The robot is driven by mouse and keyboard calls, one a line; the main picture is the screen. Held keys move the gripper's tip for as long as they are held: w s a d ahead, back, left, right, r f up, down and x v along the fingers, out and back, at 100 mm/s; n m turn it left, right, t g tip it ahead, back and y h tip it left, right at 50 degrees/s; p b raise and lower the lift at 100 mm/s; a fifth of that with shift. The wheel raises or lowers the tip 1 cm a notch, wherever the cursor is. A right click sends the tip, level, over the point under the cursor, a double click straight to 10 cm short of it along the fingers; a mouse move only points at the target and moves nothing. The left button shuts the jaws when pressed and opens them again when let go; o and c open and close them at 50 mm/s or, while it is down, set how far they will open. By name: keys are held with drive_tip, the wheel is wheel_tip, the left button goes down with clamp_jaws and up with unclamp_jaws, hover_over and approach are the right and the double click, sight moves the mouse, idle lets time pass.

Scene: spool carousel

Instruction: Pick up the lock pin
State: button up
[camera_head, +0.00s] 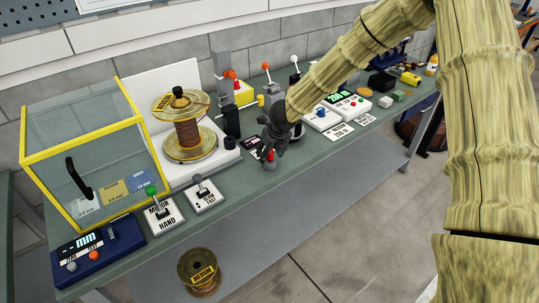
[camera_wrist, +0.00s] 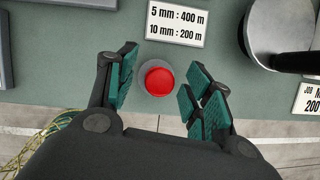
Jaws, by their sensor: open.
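The lock pin, seen as a round red knob on a grey collar (camera_wrist: 159,80), stands on the green bench top near its front edge. In the head view its red top (camera_head: 270,155) shows just below my gripper (camera_head: 273,147). The lower part of the pin is hidden beneath the knob.
A spool (camera_head: 186,135) on a white stand is left of my gripper, beside a yellow-framed clear guard (camera_head: 82,150). A printed card (camera_wrist: 178,22) lies behind the knob. A round grey-and-black device (camera_wrist: 280,30) is close on the right. The bench's front edge is near.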

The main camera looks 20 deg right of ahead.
drive_tip(key=shift+f, duration=0.1)
drive_tip(key=c, duration=1.1)
